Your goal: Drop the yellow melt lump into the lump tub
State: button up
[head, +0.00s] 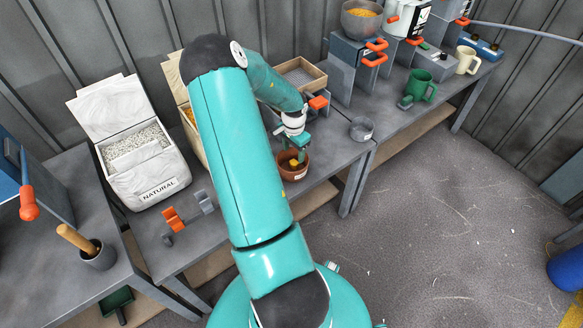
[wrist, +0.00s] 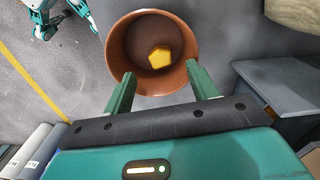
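The yellow melt lump (wrist: 160,57) lies inside the brown round tub (wrist: 117,50), against its inner bottom. In the head view the lump (head: 294,162) shows through the mouth of the tub (head: 293,174), which is at the bench's front edge. In the head view my gripper (head: 297,148) is just above the tub. I cannot tell whether a fingertip touches the rim.
A small grey dish (head: 361,129) stands to the right on the bench. An open white sack box marked NATURAL (head: 150,170) and orange-and-grey clips (head: 174,220) are left. A wooden-framed tray (head: 300,75) is behind. Green (head: 420,87) and cream mugs (head: 466,60) are farther right.

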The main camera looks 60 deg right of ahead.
jog(key=shift+r, duration=0.1)
notch_tip(320, 180, up, 14)
dwell(0.5)
jog(key=shift+w, duration=0.1)
dwell(0.4)
jog(key=w+a+r+n+t, duration=0.1)
jog(key=w+a+r+n, duration=0.3)
jog(key=a, duration=0.4)
jog(key=w+a+r+n+t+y, duration=0.1)
jog(key=w+a+r+n, duration=0.1)
jog(key=w+a+r, duration=0.45)
jog(key=w+a+r+n+t, duration=0.1)
jog(key=w+a+r+n, duration=0.2)
jog(key=a, duration=0.7)
jog(key=s+a+r+n+t, duration=0.1)
jog(key=s+a+r+n, duration=0.2)
jog(key=a, duration=0.5)
jog(key=s+a+r+n, duration=0.3)
jog(key=a+n, duration=0.2)
jog(key=a, duration=0.3)
jog(key=s+a+r+n+t+h, duration=0.1)
jog(key=s+a+r+n, duration=0.2)
jog(key=a, duration=0.5)
jog(key=shift+s+n+t, duration=0.3)
jog(key=shift+s+n, duration=0.25)
jog(key=shift+n, duration=0.55)
